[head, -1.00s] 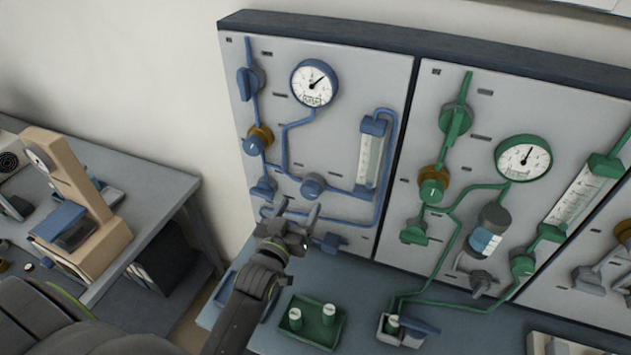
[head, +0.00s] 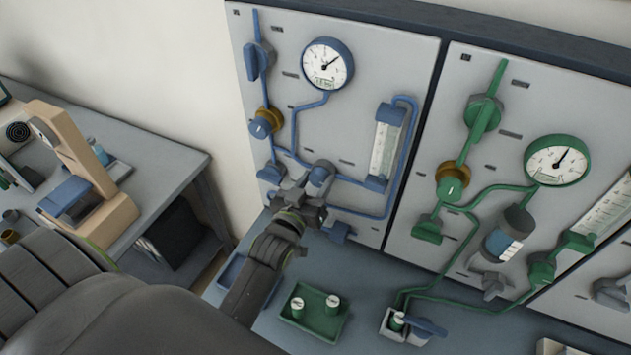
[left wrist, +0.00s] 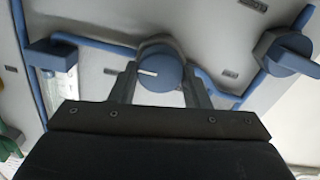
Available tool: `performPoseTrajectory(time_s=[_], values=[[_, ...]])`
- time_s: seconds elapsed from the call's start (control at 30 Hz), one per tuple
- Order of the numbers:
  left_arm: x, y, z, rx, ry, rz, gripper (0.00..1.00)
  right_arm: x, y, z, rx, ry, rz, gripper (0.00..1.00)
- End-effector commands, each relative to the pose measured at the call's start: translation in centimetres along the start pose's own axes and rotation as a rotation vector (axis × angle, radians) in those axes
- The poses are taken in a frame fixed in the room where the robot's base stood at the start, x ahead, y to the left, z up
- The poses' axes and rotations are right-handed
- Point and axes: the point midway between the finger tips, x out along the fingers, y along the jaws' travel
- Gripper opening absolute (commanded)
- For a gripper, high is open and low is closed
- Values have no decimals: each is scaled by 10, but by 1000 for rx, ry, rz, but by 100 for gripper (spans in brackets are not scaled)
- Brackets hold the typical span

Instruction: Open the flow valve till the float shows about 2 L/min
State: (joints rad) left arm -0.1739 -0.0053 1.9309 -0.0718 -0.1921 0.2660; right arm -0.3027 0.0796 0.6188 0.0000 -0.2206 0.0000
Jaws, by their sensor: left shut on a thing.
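The blue round flow valve knob (head: 322,173) sits low on the left panel, on the blue pipe to the flowmeter. My left gripper (head: 312,180) is at this knob and partly covers it. In the left wrist view the knob (left wrist: 161,72) is between the two fingers of the left gripper (left wrist: 160,88), which are shut on it. A white mark on its face points left there. The flowmeter tube (head: 385,147) with blue ends stands right of the knob. Its float is too small to make out. My right gripper is not in view.
The round gauge (head: 327,64) is above. Another blue valve (left wrist: 289,53) is close by in the left wrist view. A green tray (head: 313,317) with two green-and-white pieces lies on the bench below. The green panel (head: 470,75) stands to the right.

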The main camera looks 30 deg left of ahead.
Motion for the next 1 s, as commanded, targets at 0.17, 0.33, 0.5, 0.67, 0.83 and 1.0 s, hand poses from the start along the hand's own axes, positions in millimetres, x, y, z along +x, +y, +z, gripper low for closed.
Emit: performPoseTrajectory(time_s=[0.17, 0.33, 0.5, 0.67, 0.83, 1.0], values=[[0, 0, 0, 0, 0, 0, 20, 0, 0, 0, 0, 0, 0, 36], [0, 0, 0, -20, 0, 0, 20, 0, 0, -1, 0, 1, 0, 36], [0, 0, 0, -87, 0, 0, 20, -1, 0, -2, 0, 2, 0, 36], [1, -1, 0, -197, 0, 0, 20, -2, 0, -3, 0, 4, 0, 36], [1, -1, 0, -345, 1, 1, 20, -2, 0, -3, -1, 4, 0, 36], [1, -2, 0, -491, 1, 1, 20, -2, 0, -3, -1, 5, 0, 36]])
